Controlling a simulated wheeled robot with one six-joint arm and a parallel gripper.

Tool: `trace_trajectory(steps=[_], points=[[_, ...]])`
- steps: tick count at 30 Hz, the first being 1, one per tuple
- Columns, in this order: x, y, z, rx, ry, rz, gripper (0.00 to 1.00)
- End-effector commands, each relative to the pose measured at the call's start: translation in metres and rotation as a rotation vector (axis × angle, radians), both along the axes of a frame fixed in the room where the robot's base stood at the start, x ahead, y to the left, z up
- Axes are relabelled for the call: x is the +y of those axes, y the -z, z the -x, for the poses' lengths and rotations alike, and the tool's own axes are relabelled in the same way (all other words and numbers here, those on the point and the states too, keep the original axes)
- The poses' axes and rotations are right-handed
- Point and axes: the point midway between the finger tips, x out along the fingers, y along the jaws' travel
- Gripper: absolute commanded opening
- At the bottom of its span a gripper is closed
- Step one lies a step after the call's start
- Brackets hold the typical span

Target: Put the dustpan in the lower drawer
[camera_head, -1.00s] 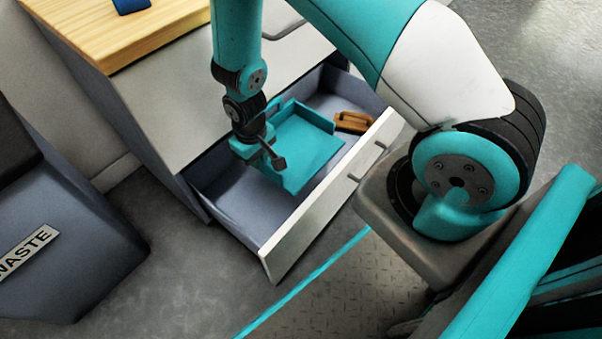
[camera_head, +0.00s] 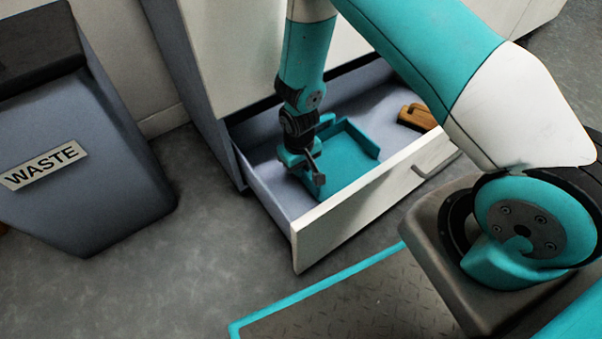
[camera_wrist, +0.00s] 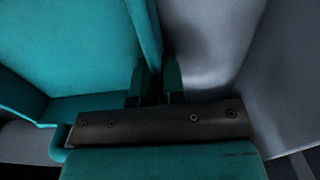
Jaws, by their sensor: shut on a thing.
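The lower drawer (camera_head: 350,217) is pulled out from the white cabinet. The teal dustpan (camera_head: 346,158) is inside the drawer's outline, between its walls; I cannot tell whether it rests on the drawer floor. My gripper (camera_head: 314,174) points down into the left part of the drawer and is shut on the dustpan's near-left edge. In the wrist view, the fingers (camera_wrist: 155,82) close around a thin upright wall of the dustpan (camera_wrist: 60,45), which fills the left side. The grey drawer interior (camera_wrist: 205,45) shows on the right.
A brown wooden-looking object (camera_head: 416,117) lies in the drawer, right of the dustpan. A grey bin labelled WASTE (camera_head: 95,175) stands at the left. Grey floor lies clear between bin and drawer. The white cabinet front (camera_head: 235,50) rises behind the drawer.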

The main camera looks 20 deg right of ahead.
Motion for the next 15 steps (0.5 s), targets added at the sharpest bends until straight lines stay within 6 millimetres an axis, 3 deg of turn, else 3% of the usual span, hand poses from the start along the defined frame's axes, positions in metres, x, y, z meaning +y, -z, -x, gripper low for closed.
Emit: trace_trajectory(steps=[2, 13, 15], points=[[-0.0001, 0.0156, -0.0002, 0.0, 0.0, 0.0, 0.0], [-0.0002, 0.0169, 0.0001, 0.0, 0.0, 0.0, 0.0], [-0.0001, 0.0162, 0.0001, 0.0, 0.0, 0.0, 0.24]])
